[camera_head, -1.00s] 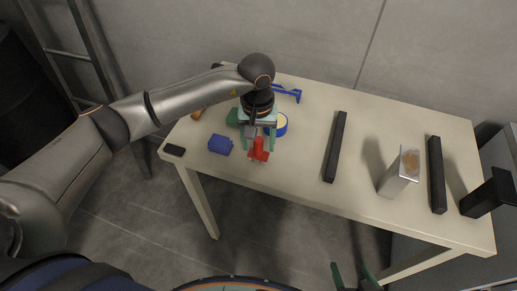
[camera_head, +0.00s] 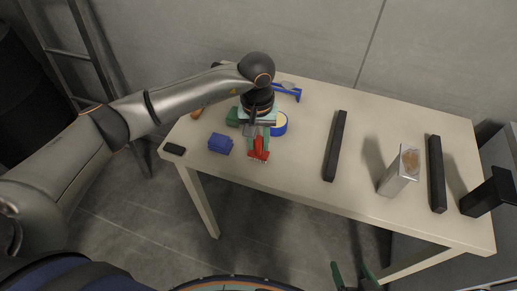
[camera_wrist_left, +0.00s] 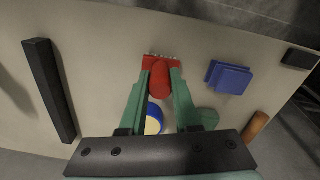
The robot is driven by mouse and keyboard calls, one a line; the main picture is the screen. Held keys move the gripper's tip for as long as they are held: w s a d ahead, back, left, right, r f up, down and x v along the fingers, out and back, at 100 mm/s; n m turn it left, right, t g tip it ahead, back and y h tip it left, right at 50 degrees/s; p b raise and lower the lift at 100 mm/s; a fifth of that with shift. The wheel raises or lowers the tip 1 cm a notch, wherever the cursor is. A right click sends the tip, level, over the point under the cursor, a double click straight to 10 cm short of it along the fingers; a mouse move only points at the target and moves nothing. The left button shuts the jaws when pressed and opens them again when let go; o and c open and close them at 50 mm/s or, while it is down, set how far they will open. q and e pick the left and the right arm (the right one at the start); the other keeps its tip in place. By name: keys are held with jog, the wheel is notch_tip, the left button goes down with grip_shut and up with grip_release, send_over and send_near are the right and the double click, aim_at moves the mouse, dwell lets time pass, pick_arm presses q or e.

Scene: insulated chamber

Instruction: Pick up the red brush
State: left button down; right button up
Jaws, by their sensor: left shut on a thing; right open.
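The red brush (camera_head: 259,154) is on the table (camera_head: 300,165) near its front left, below my left gripper (camera_head: 258,142). In the left wrist view the red brush (camera_wrist_left: 160,80) is between the two green fingers of my left gripper (camera_wrist_left: 161,80), which are shut on it. Its bristle end points away from the gripper. I cannot tell whether it is clear of the table top. My right gripper (camera_head: 350,274) is at the bottom edge of the head view, open and empty, away from the table top.
Black bars (camera_head: 335,146) and a metal box (camera_head: 399,172) stand to the right. Clear table lies between.

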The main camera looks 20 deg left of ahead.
pick_arm(q)
jog(key=shift+r, duration=0.45)
notch_tip(320, 180, up, 2)
jog(key=shift+r, duration=0.2)
jog(key=s+r+b, duration=0.1)
jog(key=s+r, duration=0.4)
jog(key=s, duration=0.2)
jog(key=s+d+r+b, duration=0.1)
jog(key=s+r+b, duration=0.1)
jog(key=s+r, duration=0.2)
jog(key=s, duration=0.3)
jog(key=shift+d+r, duration=0.3)
jog(key=shift+r, duration=0.05)
jog(key=shift+w, duration=0.1)
dwell(0.5)
